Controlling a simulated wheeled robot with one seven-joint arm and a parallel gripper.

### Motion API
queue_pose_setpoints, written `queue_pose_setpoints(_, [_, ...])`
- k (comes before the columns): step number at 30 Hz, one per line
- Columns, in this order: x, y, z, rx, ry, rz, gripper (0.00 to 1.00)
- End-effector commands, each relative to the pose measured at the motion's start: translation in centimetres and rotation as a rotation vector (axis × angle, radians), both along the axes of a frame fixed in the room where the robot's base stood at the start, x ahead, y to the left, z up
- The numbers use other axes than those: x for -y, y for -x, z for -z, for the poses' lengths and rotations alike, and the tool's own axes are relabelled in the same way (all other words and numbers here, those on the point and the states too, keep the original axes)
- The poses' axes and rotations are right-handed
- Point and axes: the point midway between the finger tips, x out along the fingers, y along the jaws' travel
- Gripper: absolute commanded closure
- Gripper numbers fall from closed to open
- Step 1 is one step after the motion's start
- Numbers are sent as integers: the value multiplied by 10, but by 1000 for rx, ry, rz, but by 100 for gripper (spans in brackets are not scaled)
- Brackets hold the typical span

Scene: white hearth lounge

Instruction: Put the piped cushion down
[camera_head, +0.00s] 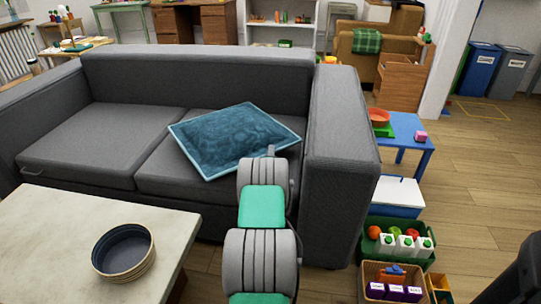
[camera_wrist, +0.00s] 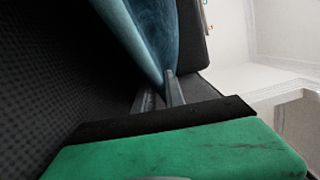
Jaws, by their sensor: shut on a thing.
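The piped cushion (camera_head: 232,138) is blue-teal with a lighter piped edge. In the head view it is over the right seat of the grey sofa (camera_head: 97,143), tilted, near the right armrest. My gripper (camera_head: 271,151) is at the cushion's near right edge, and my arm hides part of the seat below. In the wrist view, my gripper (camera_wrist: 172,90) is shut on a corner of the cushion (camera_wrist: 150,35). I cannot tell whether the cushion's underside touches the seat.
A pale low table (camera_head: 50,240) with a dark bowl (camera_head: 123,252) stands at the front left. Right of the armrest (camera_head: 343,130) are a blue table (camera_head: 408,130), a green crate (camera_head: 398,243) and a basket (camera_head: 392,284). The sofa's left seat is clear.

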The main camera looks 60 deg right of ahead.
Motion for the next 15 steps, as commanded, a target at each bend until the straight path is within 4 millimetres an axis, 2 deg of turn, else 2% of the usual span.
queue_pose_setpoints(5, [1, -1, 1, 6, 4, 0, 100])
queue_pose_setpoints(6, [0, 0, 4, -1, -1, 0, 85])
queue_pose_setpoints(13, [0, 0, 3, -1, -1, 0, 66])
queue_pose_setpoints(15, [0, 0, 3, -1, -1, 0, 64])
